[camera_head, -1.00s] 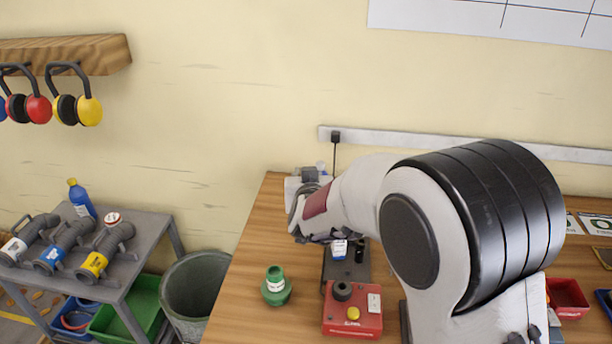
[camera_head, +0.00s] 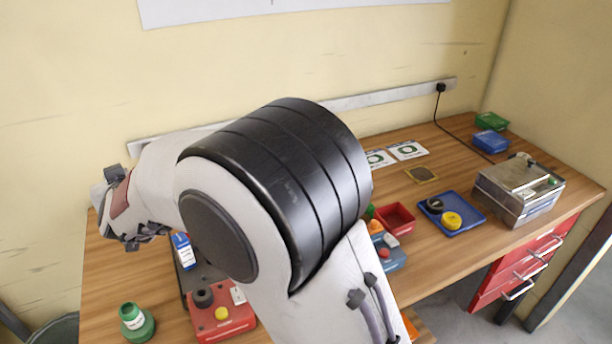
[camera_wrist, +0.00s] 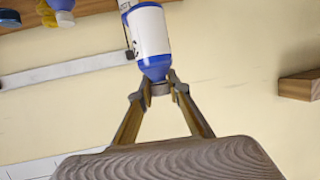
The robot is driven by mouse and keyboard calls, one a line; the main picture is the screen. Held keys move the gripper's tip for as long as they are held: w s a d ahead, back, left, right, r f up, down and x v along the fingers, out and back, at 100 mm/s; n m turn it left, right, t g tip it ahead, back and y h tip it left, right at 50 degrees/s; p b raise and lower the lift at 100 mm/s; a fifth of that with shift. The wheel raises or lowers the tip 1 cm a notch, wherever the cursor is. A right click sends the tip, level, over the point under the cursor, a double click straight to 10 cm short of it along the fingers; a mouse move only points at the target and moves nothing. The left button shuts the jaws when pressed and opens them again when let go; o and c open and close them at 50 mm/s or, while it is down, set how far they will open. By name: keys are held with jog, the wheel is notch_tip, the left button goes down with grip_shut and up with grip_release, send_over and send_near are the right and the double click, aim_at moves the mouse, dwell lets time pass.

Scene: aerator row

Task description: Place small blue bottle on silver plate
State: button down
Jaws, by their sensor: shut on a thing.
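My gripper (camera_wrist: 159,88) is shut on the neck of a small blue bottle (camera_wrist: 150,38) with a white label, in the wrist view. That view looks upside down, so the bottle hangs upright below the fingers. In the head view my gripper (camera_head: 148,234) is at the left, partly behind my arm. The bottle (camera_head: 183,251) shows just right of it, above or in front of a dark grey base; the gap is unclear. A metallic box at the far right has a flat silver plate (camera_head: 518,174) on top. My gripper is far left of it.
A green bottle (camera_head: 137,322) and a red button box (camera_head: 222,315) stand at front left. A red bin (camera_head: 396,217) and a blue tray (camera_head: 458,226) with black and yellow parts lie between my arm and the metallic box. Blue and green bins stand at back right.

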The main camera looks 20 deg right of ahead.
jog(key=w+d+m+h, duration=0.2)
jog(key=w+d, duration=0.3)
jog(key=d, duration=0.7)
jog(key=w+d+m+h, duration=0.2)
jog(key=w+d+h, duration=0.15)
jog(key=d, duration=0.95)
jog(key=w+d+m+h, duration=0.2)
jog(key=w+d, duration=0.4)
jog(key=d, duration=0.6)
jog(key=d+m+g+h, duration=0.2)
jog(key=d, duration=1.3)
jog(key=shift+s+f, duration=0.15)
jog(key=shift+f, duration=1)
jog(key=shift+s+f, duration=0.15)
jog(key=shift+f, duration=0.95)
notch_tip(320, 180, down, 6)
jog(key=shift+d+f, duration=0.1)
jog(key=shift+f, duration=0.05)
jog(key=shift+f, duration=1.8)
jog(key=shift+f, duration=0.15)
